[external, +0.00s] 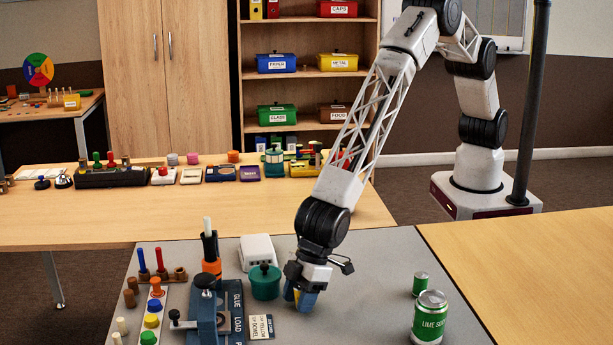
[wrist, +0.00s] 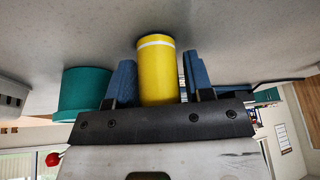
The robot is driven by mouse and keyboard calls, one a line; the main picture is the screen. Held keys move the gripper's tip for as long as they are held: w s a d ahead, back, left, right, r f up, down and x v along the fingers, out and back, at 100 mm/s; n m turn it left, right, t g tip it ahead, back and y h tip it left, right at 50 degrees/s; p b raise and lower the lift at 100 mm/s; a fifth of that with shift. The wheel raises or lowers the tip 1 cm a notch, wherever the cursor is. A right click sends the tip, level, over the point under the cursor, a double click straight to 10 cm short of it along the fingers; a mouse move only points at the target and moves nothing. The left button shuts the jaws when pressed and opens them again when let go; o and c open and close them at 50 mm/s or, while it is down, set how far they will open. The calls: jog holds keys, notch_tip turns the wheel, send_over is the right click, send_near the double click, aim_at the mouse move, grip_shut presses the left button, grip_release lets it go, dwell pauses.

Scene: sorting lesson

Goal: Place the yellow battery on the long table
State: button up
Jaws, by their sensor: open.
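The yellow battery (wrist: 158,78), a yellow cylinder with a white band, stands on the grey table top between the two blue fingers of my gripper (wrist: 158,80) in the wrist view. Gaps show beside it, so my gripper is open around it. In the external view my gripper (external: 301,298) is low over the grey table, and the battery (external: 297,294) is mostly hidden behind the fingers. The long table (external: 230,222), with a wooden top, stands behind the grey table.
A green lidded pot (external: 265,283) stands just left of my gripper, with a blue device (external: 208,312) further left. Green cans (external: 429,318) stand to the right. Several devices line the long table's back edge; its front part is clear.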

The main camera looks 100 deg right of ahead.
aim_at(297, 288)
jog(key=shift+c, duration=0.3)
jog(key=c, duration=0.7)
jog(key=shift+r, duration=0.1)
jog(key=shift+c, duration=0.2)
jog(key=shift+r, duration=0.8)
notch_tip(297, 288, up, 2)
jog(key=s+d, duration=0.3)
jog(key=s, duration=0.1)
jog(key=s+d, duration=0.4)
jog(key=s+d+r, duration=0.1)
jog(key=s+d, duration=0.2)
jog(key=s, duration=0.1)
jog(key=shift+d+r, duration=0.1)
jog(key=shift+d, duration=0.2)
jog(key=shift+w+d, duration=0.1)
